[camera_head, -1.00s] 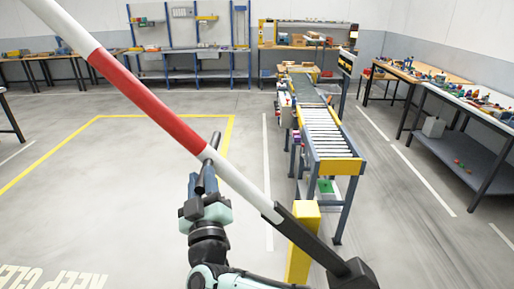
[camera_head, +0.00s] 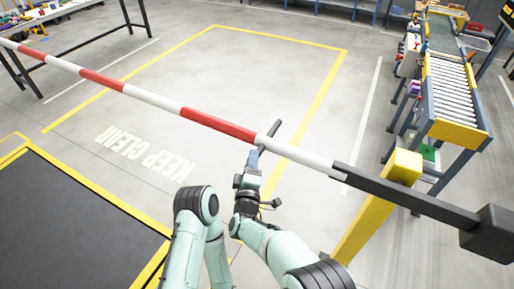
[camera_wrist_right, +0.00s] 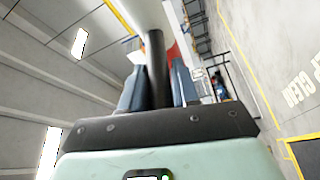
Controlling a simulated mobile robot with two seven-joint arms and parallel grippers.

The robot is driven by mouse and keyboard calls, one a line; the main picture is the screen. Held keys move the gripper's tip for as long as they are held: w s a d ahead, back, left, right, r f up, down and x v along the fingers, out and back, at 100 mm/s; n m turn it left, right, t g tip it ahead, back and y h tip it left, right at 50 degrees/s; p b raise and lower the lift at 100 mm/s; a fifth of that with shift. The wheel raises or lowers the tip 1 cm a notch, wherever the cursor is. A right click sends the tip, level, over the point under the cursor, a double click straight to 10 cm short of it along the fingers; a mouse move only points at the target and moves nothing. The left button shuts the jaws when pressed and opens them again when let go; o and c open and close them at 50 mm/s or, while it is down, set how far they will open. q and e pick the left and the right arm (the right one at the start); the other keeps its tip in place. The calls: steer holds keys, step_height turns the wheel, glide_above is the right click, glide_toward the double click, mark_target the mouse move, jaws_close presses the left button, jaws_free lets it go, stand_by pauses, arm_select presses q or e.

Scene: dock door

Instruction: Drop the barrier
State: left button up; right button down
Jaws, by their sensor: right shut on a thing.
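The barrier is a long red-and-white striped pole (camera_head: 218,122) that runs from the upper left to a dark arm (camera_head: 400,190) with a black counterweight block (camera_head: 490,233). It crosses a yellow post (camera_head: 375,208) at the right. A short black handle (camera_head: 274,129) sits at the pole's white section. My right gripper (camera_head: 254,157) is shut on this handle, just below the pole. In the right wrist view, the dark handle (camera_wrist_right: 156,70) stands between my two blue-grey fingers, with the pole (camera_wrist_right: 148,14) beyond. My left gripper is out of view.
A roller conveyor (camera_head: 452,92) stands behind the post at the right. A yellow-lined floor area marked KEEP CLEAR (camera_head: 145,150) is open beneath the pole. A dark yellow-edged panel (camera_head: 70,225) lies at lower left. A table (camera_head: 75,38) stands at upper left.

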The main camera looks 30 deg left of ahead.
steer(key=shift+f+n, duration=0.4)
steer(key=shift+f, duration=0.3)
steer(key=shift+f+b, duration=0.3)
steer(key=shift+f, duration=0.3)
steer(key=shift+d+f, duration=0.1)
steer(key=shift+f, duration=0.05)
steer(key=c, duration=0.9)
jaws_free()
steer(key=shift+w, duration=0.1)
